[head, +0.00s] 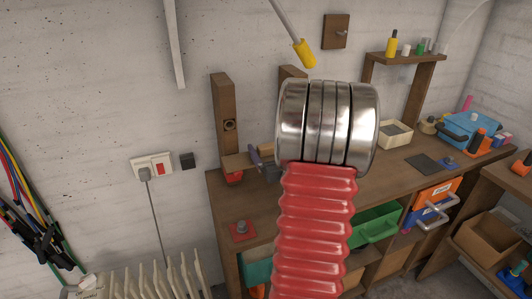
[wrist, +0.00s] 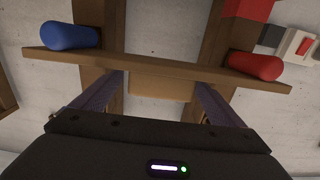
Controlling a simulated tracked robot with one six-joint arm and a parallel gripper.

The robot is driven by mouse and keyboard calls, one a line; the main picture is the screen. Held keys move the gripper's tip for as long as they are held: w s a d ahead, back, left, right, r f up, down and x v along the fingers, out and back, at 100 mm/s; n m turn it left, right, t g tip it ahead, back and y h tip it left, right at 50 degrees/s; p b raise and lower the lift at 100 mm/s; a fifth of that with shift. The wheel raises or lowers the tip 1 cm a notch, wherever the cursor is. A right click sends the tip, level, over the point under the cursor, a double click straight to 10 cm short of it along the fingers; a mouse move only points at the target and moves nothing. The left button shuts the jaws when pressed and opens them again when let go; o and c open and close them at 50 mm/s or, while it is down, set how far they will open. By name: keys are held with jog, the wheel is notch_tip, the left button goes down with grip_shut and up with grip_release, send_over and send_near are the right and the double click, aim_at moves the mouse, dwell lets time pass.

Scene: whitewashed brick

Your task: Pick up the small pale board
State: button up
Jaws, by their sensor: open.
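The small pale board (wrist: 160,86) shows in the wrist view between my two fingers, next to a long brown plank (wrist: 150,67). In the head view a light tan bit of it (head: 266,149) seems to show above the plank (head: 236,162), mostly hidden by my arm. My gripper (wrist: 160,82) is open, with one purple finger on each side of the board and gaps between. Whether the fingertips reach past the board's near face is unclear. In the head view only one finger and part of the dark gripper body (head: 262,162) show.
A blue rounded piece (wrist: 70,36) and a red one (wrist: 255,66) sit at the plank's ends. Wooden posts (head: 225,115) stand close by. The workbench (head: 225,205) holds a cream tray (head: 394,135) and a blue box (head: 468,128) to the right.

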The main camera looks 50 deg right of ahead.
aim_at(271, 144)
jog(key=shift+c, duration=0.2)
dwell(0.3)
jog(key=c, duration=1.2)
jog(key=shift+r, duration=0.1)
jog(key=shift+c, duration=0.2)
notch_tip(271, 144, up, 18)
dwell(0.6)
